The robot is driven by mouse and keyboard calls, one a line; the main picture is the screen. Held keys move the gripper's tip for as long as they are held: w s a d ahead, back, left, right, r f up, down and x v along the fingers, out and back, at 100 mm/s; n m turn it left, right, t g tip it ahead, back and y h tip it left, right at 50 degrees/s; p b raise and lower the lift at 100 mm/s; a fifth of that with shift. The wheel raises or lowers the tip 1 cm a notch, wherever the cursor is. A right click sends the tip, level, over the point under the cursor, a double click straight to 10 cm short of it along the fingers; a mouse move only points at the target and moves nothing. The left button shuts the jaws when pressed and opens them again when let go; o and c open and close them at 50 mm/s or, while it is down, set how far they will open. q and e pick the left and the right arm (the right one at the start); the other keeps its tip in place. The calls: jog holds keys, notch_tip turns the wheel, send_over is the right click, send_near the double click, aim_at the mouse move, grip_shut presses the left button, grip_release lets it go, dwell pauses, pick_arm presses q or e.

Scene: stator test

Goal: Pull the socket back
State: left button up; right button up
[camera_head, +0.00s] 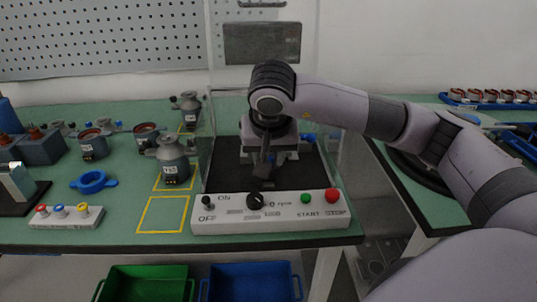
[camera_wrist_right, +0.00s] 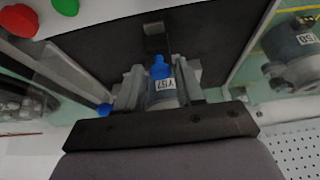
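The test station (camera_head: 270,210) stands on the green table, with a dark bed behind its front panel and clear side walls. My right gripper (camera_head: 262,168) points down over the station and hides much of the unit. My left gripper is out of view.
The front panel has a black knob (camera_head: 255,200), a green button (camera_head: 305,198) and a red button (camera_head: 331,195). Several grey motors, one (camera_head: 172,160) by the yellow squares, stand to the left. Green (camera_head: 145,284) and blue (camera_head: 250,282) bins are below.

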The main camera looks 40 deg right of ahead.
jog(key=shift+r, duration=0.1)
jog(key=shift+s+a+r+p, duration=0.15)
jog(key=shift+r+p, duration=0.4)
jog(key=shift+r, duration=0.05)
jog(key=p+v, duration=0.2)
jog(key=v, duration=0.2)
jog(key=shift+s+a+r, duration=0.1)
jog(key=shift+s+r, duration=0.1)
